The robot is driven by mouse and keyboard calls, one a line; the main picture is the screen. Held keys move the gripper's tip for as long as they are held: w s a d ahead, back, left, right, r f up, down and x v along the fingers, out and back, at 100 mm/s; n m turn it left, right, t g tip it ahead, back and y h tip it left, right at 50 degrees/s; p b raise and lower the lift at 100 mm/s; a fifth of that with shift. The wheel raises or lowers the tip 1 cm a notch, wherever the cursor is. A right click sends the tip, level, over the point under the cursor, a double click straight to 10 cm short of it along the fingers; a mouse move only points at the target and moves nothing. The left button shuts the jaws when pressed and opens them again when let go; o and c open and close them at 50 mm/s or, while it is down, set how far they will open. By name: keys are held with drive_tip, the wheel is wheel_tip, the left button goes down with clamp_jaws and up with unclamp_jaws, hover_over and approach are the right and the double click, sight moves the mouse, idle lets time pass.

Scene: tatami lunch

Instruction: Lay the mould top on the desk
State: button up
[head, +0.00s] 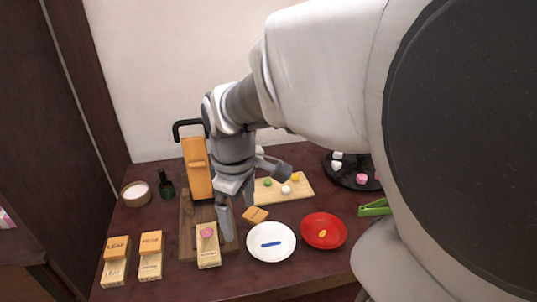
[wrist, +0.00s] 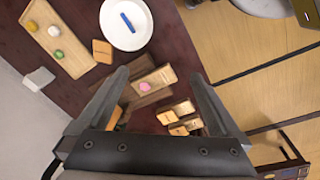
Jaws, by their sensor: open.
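A small orange-brown mould top (head: 255,215) lies flat on the dark desk (head: 262,285), between the white plate and the wooden board. It also shows in the wrist view (wrist: 102,51), left of my fingers. The pale mould base (head: 208,256) holds a pink sweet (head: 207,233) and sits uncovered at the front of the dark wooden board; in the wrist view the base (wrist: 160,77) shows between my fingers. My gripper (head: 256,203) is open and empty above the desk, apart from the mould top. In the wrist view both fingers (wrist: 160,78) are spread wide.
An orange press (head: 197,167) stands behind the base.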

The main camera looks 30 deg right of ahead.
drive_tip(key=shift+s+a+r+m+t, duration=1.55)
drive_tip(key=shift+s+r+m+t, duration=0.75)
drive_tip(key=shift+s+r+m, duration=1.75)
wheel_tip(320, 180, up, 13)
drive_tip(key=p, duration=1.5)
drive_tip(key=shift+s+r+y, duration=0.2)
drive_tip(key=shift+s+y, duration=0.1)
drive_tip(key=shift+s, duration=0.1)
drive_tip(key=shift+n, duration=0.25)
